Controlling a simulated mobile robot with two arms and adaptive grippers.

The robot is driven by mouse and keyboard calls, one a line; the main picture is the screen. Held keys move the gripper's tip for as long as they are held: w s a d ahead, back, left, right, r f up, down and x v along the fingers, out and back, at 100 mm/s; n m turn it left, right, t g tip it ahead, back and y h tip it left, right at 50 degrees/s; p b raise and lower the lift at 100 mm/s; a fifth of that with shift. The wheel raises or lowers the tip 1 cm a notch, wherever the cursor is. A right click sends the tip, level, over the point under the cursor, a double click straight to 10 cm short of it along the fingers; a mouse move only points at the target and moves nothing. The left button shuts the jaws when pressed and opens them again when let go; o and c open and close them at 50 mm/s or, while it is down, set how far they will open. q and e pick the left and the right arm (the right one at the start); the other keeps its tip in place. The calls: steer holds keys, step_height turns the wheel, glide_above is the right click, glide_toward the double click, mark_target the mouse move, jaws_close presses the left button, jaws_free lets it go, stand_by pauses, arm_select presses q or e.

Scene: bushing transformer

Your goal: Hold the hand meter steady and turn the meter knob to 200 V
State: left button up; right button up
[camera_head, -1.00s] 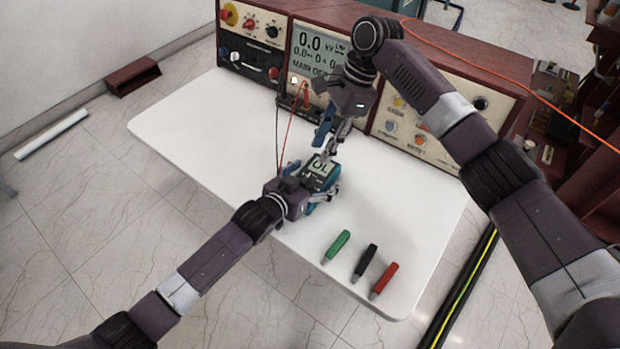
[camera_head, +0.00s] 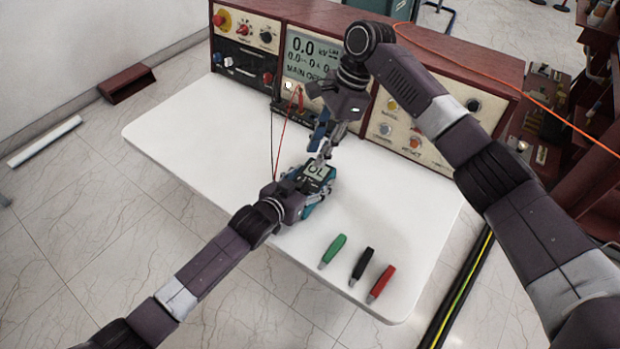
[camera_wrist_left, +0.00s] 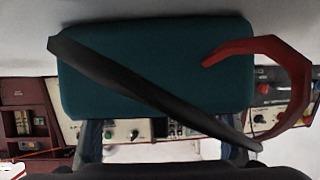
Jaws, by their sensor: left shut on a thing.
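The hand meter (camera_head: 318,171), teal and dark with a pale screen reading "OL", is near the middle of the white table. My left gripper (camera_head: 313,194) is shut on it from the front left. In the left wrist view the teal meter body (camera_wrist_left: 150,60) fills the upper middle, crossed by a dark strap-like band. A red curved piece (camera_wrist_left: 297,75) shows at its right. My right gripper (camera_head: 323,151) comes down from above at the far end of the meter. Its fingertips overlap the meter in view; I cannot tell whether they touch. The knob is not clearly visible.
Green (camera_head: 332,251), black (camera_head: 362,264) and red (camera_head: 381,284) handles lie on the white table (camera_head: 190,145) at the front right. A control console (camera_head: 300,60) stands along the back. A red lead (camera_head: 285,132) and a dark lead hang from it. The table's left side is clear.

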mark_target(301, 184)
steer(key=s+a+r+m+t+h, duration=0.1)
steer(key=a+m+h, duration=0.1)
steer(key=m, duration=1.2)
steer(key=s+a+r+m+h, duration=0.1)
steer(key=a+r+m+h, duration=0.1)
steer(key=m, duration=1.2)
step_height(301, 184, down, 12)
steer(key=shift+w+a+r, duration=0.1)
steer(key=shift+a, duration=0.05)
steer(key=shift+c, duration=0.3)
jaws_close()
